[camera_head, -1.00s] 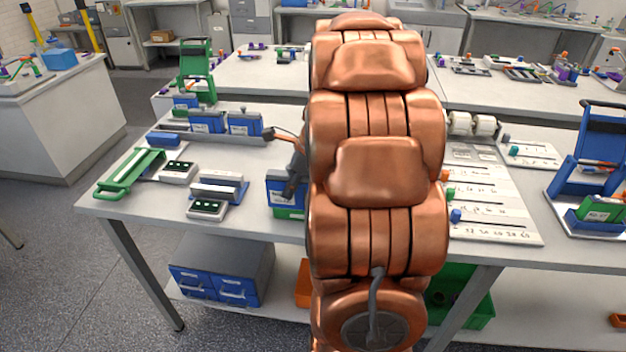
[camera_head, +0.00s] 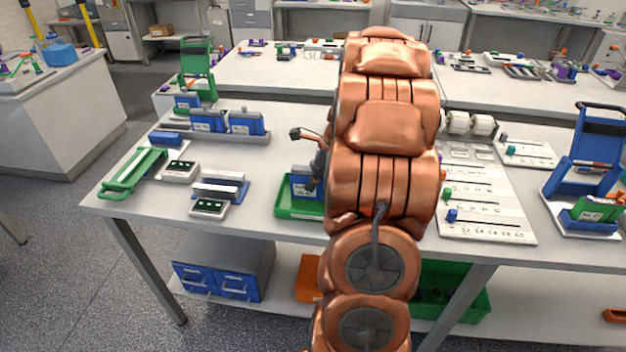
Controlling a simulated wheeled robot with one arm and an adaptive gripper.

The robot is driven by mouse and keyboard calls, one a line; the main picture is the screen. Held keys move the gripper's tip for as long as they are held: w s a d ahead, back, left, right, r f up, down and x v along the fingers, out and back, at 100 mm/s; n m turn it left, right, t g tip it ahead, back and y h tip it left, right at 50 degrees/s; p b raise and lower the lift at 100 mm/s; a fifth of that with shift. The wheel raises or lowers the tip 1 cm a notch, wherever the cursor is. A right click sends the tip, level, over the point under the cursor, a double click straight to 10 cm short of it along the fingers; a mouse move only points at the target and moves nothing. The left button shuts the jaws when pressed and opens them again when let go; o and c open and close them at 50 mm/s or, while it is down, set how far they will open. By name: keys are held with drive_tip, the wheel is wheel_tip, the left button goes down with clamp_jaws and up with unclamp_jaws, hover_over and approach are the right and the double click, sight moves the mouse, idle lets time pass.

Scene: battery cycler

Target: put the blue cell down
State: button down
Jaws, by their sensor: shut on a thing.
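The blue cell (camera_head: 301,186), a blue block with a white label, is at the green tray (camera_head: 287,209) near the front edge of the table. My gripper (camera_head: 314,184), dark and partly hidden behind my copper-coloured arm, is shut on the blue cell from its right side. The cell looks upright. Its lower end is over or inside the tray; I cannot tell whether it touches the tray floor. My arm hides the right part of the tray.
Two blue cells (camera_head: 208,121) (camera_head: 245,123) stand in a grey rack (camera_head: 230,137) further back. A blue-and-grey holder (camera_head: 220,187) and small meters (camera_head: 209,208) lie left of the tray. A marked white board (camera_head: 485,205) lies right of my arm.

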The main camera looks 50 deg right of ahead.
drive_tip(key=shift+f, duration=0.55)
drive_tip(key=c, duration=0.9)
unclamp_jaws()
drive_tip(key=shift+f, duration=0.15)
drive_tip(key=b+v, duration=0.3)
drive_tip(key=v, duration=0.9)
